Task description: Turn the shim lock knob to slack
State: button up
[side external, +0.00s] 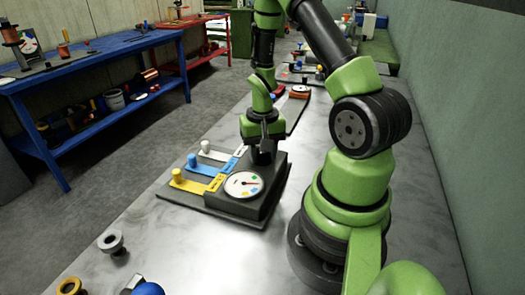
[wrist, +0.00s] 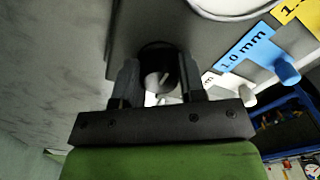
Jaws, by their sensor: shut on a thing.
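A dark grey gauge box (side external: 268,195) with a round white dial (side external: 243,185) stands on the metal bench. My gripper (side external: 263,152) points down at the top of this box, behind the dial. In the wrist view my gripper (wrist: 158,80) is shut on a round black knob (wrist: 158,58), one finger on each side. A pale line shows on the knob's face. I cannot read any slack or lock marking around it, and the side view hides the knob behind my gripper.
Yellow (side external: 190,183), blue (side external: 205,167) and white (side external: 217,153) shim tabs with upright pegs lie left of the box. The blue one reads 1.0 mm. Metal spools (side external: 112,243) lie at the bench's near end. Another fixture (side external: 298,92) stands farther back.

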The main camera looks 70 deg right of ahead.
jog(key=shift+n, duration=1)
jog(key=o, duration=0.9)
jog(key=shift+r, duration=0.15)
notch_tip(320, 180, up, 9)
jog(key=shift+r, duration=0.35)
